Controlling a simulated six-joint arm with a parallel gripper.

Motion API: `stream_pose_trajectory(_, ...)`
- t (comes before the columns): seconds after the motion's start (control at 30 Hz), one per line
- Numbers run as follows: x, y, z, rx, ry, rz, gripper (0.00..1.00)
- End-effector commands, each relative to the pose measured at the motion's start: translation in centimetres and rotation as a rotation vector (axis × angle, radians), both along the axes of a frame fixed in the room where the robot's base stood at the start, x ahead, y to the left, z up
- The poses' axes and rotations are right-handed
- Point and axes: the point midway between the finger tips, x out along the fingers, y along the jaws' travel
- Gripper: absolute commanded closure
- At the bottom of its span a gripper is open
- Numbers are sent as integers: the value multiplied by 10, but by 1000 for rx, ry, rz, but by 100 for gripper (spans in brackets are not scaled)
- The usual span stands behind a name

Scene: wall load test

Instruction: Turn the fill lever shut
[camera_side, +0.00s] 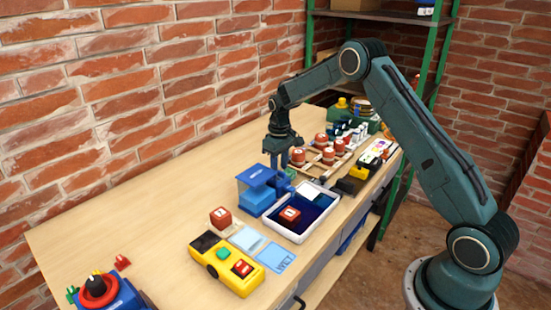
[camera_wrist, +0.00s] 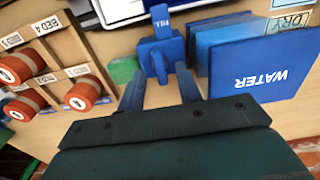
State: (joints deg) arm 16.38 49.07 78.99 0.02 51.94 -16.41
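The blue fill lever (camera_wrist: 161,58), under a tag lettered FILL (camera_wrist: 161,14), stands in the upper middle of the wrist view. My gripper (camera_wrist: 160,80) is open, with one finger on each side of the lever's near end. I cannot tell whether either finger touches it. In the side view my gripper (camera_side: 284,161) points down beside the blue water tank (camera_side: 257,195), at the blue valve body (camera_side: 281,184). The lever itself is too small and covered to make out there. The tank's WATER face (camera_wrist: 255,72) shows right of the lever in the wrist view.
A wooden rack with red-capped pots (camera_side: 328,156) and BED labels stands close behind my gripper. A white-rimmed tray (camera_side: 329,213) holding a red block (camera_side: 289,214) lies in front. A yellow button box (camera_side: 228,264) is nearer.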

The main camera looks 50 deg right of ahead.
Motion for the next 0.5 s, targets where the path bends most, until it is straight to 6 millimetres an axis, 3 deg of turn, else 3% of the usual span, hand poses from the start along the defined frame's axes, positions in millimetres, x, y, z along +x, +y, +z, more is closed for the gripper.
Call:
stream_pose_trajectory(0.2,0,0,-12,0,0,0,65)
stream_pose_trajectory(0.5,0,0,-13,0,0,0,65)
